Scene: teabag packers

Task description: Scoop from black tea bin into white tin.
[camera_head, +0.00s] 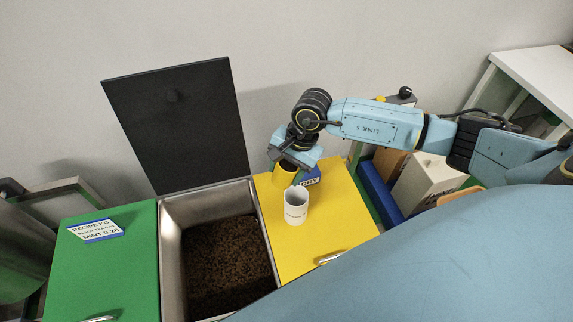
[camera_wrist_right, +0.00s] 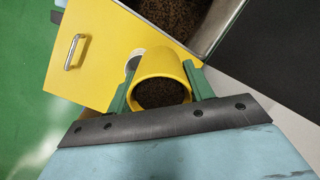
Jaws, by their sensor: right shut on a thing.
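My right gripper (camera_head: 290,166) is shut on a yellow scoop (camera_head: 284,177), held above the yellow lid near its far end. In the right wrist view the round scoop (camera_wrist_right: 161,68) sits between the green fingers, with dark tea inside it. The white tin (camera_head: 296,206) stands upright on the yellow lid, just in front of the scoop; part of it (camera_wrist_right: 132,65) shows beside the scoop in the wrist view. The open steel bin (camera_head: 171,243) holds dark brown loose tea (camera_head: 222,258), left of the tin. My left gripper is out of view.
The bin's black lid (camera_head: 178,125) stands open against the wall. A closed green lid (camera_head: 110,270) with a recipe label (camera_head: 96,230) is at left. The yellow lid (camera_head: 335,215) is mostly clear. A small blue sign (camera_head: 311,177) stands behind the tin. Boxes (camera_head: 425,182) stand at right.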

